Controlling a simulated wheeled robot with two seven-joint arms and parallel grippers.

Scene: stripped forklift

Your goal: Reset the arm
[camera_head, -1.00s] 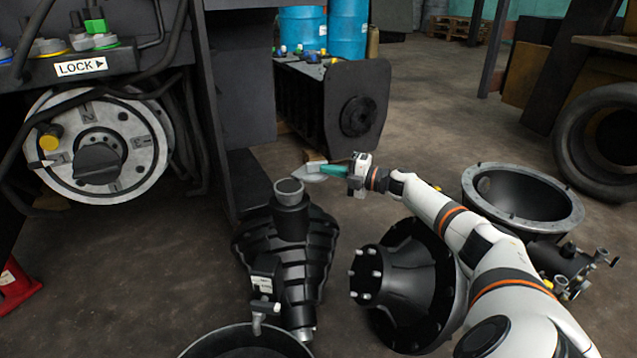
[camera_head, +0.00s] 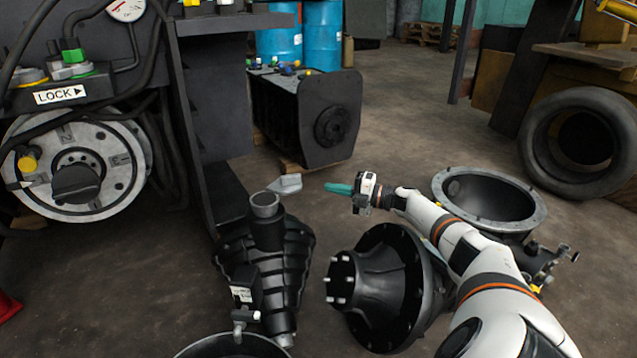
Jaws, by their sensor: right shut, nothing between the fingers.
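My right arm (camera_head: 465,240) reaches in from the lower right. Its gripper (camera_head: 336,188), with green fingers pointing left, is shut and empty. It hangs above the dark floor, to the right of a small grey, flat piece (camera_head: 285,184), with a clear gap between them. I cannot tell what that piece rests on. My left gripper and arm are not in view.
A panel marked LOCK (camera_head: 60,95) is at left, a tyre (camera_head: 580,142) at right.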

